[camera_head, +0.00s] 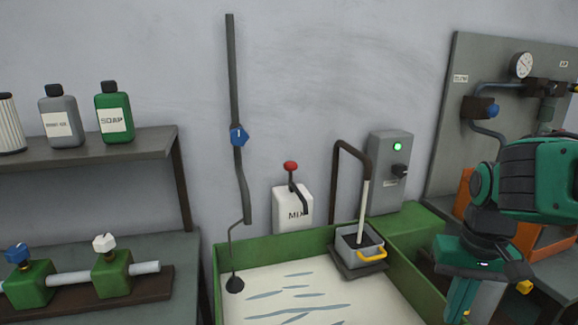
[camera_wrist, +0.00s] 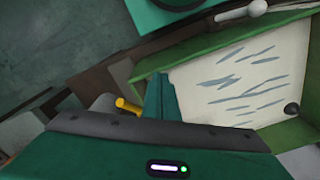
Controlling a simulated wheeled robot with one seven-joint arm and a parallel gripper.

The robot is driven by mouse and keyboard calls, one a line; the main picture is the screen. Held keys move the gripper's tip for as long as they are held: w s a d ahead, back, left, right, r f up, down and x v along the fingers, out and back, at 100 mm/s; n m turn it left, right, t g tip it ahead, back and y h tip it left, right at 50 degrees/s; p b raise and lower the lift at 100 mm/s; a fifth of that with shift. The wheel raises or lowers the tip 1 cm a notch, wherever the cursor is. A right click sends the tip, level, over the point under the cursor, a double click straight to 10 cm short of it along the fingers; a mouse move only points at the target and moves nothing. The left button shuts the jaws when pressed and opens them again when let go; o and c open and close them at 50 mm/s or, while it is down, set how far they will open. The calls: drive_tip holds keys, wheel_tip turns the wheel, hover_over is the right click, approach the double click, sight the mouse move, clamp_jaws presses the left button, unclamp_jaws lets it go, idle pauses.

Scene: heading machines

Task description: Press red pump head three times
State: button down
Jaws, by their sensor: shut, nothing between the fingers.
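A dark spout bends down from the head over the bottle's front. My gripper (camera_head: 459,305) is at the right of the head view, well to the right of the pump and apart from it. It points down and is shut and empty. In the wrist view my gripper's green fingers (camera_wrist: 160,97) show in front of the tray. I do not make out the red pump head in the wrist view.
The green tray (camera_head: 240,250) with a pale, streaked floor lies in front of the pump. A grey box with a yellow handle (camera_head: 372,254) and an upright pipe stands right of the pump. A control box (camera_head: 391,170) with a green light is behind. Shelves are at left.

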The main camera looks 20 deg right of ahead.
drive_tip(key=w+a+r+n+t, duration=0.1)
drive_tip(key=w+a+n+t, duration=0.15)
drive_tip(key=w, duration=0.35)
drive_tip(key=w+a+r+n+t, duration=0.1)
drive_tip(key=w+a, duration=0.2)
drive_tip(key=w, duration=0.4)
wheel_tip(320, 180, up, 23)
drive_tip(key=m+t+y, duration=0.1)
drive_tip(key=m+t, duration=0.4)
drive_tip(key=t, duration=0.1)
hover_over(292, 165)
drive_tip(key=shift+w+d, duration=0.1)
drive_tip(key=shift+w, duration=0.1)
drive_tip(key=shift+f, duration=4.45)
drive_tip(key=shift+f, duration=0.1)
drive_tip(key=shift+s+f, duration=0.1)
drive_tip(key=shift+f, duration=0.2)
